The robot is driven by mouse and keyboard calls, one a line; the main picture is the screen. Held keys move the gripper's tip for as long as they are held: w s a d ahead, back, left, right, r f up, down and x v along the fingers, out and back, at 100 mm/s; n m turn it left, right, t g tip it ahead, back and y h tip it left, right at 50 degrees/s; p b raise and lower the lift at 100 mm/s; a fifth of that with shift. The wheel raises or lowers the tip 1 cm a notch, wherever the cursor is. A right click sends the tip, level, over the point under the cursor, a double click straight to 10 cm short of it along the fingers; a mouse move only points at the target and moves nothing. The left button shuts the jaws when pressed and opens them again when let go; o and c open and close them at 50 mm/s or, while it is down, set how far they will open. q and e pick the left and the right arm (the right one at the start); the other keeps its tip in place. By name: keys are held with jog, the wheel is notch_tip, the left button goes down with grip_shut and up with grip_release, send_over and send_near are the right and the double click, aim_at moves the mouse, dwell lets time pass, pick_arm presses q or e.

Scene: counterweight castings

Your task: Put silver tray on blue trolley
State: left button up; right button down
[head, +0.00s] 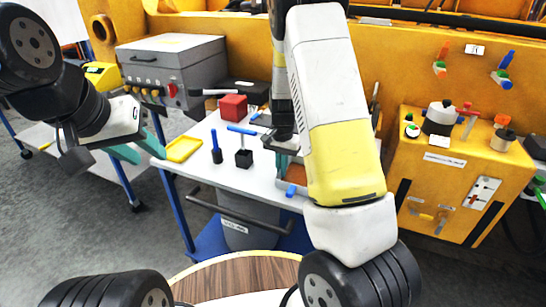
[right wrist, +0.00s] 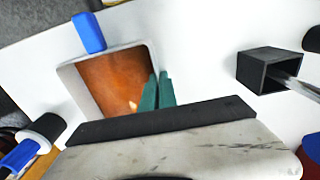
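The silver tray (right wrist: 72,85), with a pale metal rim and a brown-orange inside, lies below my right gripper in the right wrist view. In the head view its brown inside (head: 293,176) shows partly behind my right arm. My right gripper (right wrist: 158,92) has its teal fingers close together at the tray's right wall, apparently one on each side. Whether the tray is off the surface I cannot tell. My left gripper (head: 139,149) is open and empty, left of the table. A white-topped trolley with blue legs (head: 122,180) stands at the left.
The white table (head: 215,182) holds a yellow tray (head: 184,149), a red block (head: 233,107), a black open box (head: 243,159) and a blue-topped cylinder (head: 216,155). A blue piece (right wrist: 88,32) lies beside the silver tray. A grey machine (head: 170,65) stands behind.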

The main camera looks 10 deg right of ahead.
jog(key=c, duration=2.1)
grip_release()
jog(key=shift+f, duration=0.15)
jog(key=o, duration=0.4)
notch_tip(320, 180, up, 11)
jog(key=s+a+r+n+t+y, duration=0.1)
jog(key=s+r+n+t+y, duration=0.15)
jog(key=s+r, duration=0.95)
jog(key=s+r+n+t, duration=0.1)
jog(key=s, duration=0.3)
jog(key=s+r+n+t, duration=0.1)
jog(key=s+r+n, duration=0.1)
jog(key=s, duration=0.2)
jog(key=s+a+r+n+t, duration=0.1)
jog(key=s+n, duration=0.1)
jog(key=s, duration=0.2)
jog(key=shift+s+a+r+t, duration=0.1)
jog(key=shift+s+r+t, duration=0.05)
jog(key=shift+r+t, duration=0.25)
